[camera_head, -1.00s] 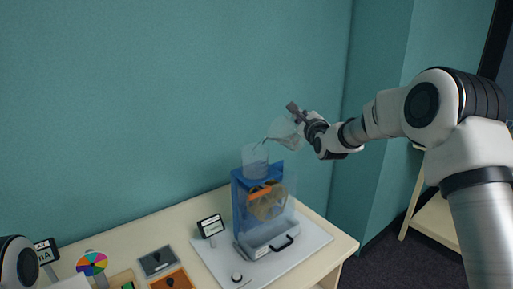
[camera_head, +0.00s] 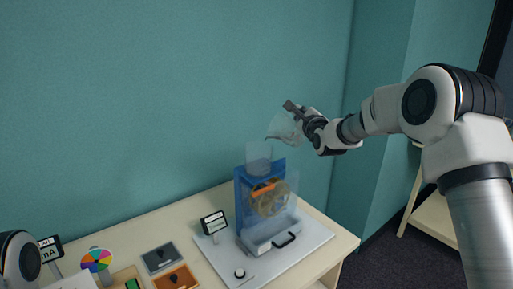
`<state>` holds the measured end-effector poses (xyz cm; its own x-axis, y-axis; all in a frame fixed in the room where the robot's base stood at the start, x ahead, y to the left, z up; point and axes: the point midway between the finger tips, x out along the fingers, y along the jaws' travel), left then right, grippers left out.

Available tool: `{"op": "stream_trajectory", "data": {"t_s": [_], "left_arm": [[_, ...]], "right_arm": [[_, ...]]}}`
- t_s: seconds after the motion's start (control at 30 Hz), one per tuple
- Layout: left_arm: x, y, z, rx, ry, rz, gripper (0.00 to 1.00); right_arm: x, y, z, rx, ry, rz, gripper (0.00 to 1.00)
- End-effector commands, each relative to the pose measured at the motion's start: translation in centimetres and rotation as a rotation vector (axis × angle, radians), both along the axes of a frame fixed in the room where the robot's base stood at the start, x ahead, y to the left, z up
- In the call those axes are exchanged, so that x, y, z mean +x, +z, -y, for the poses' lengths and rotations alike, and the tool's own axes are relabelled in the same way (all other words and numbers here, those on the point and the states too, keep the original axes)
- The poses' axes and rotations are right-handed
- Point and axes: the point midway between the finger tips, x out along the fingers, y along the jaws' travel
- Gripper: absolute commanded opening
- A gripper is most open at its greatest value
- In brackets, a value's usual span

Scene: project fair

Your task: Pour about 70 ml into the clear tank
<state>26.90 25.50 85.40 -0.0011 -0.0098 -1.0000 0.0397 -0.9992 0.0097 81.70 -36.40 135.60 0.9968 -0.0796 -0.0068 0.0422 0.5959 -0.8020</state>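The clear tank (camera_head: 259,158) stands on top of a blue device (camera_head: 243,200) on the table. Its water level is too faint to tell. My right gripper (camera_head: 297,112) is shut on a clear jug (camera_head: 287,130), up and to the right of the tank. The jug is tilted, with its spout toward the left, above the tank and apart from it. No stream shows between them. Only a part of my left arm shows at the lower left edge; its gripper is out of view.
The device has a brown wheel (camera_head: 270,197) and stands on a white board (camera_head: 305,241) with a round knob (camera_head: 240,273). A small sign (camera_head: 213,222) stands beside it.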

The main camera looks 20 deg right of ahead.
Motion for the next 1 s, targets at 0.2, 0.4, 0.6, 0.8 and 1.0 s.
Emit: {"op": "stream_trajectory", "data": {"t_s": [0.2,0.4,0.6,0.8,1.0], "left_arm": [[-0.01,0.0,0.0,0.0,0.0,0.0,0.4],[-0.01,0.04,0.0,0.0,0.0,0.0,0.4],[0.0,0.05,0.0,0.0,0.0,0.0,0.4],[0.0,0.07,0.0,0.0,0.0,0.0,0.4],[0.0,0.09,0.0,0.0,0.0,0.0,0.4]], "right_arm": [[0.06,0.34,-0.02,-0.025,-0.002,0.0,0.0],[0.18,0.55,-0.37,-0.044,-0.001,-0.001,0.0],[0.21,0.72,-0.35,-0.063,-0.001,-0.003,0.0],[0.28,0.92,-0.48,-0.086,-0.002,-0.005,0.0],[0.39,1.06,-0.76,-0.103,-0.002,-0.006,0.0]]}}
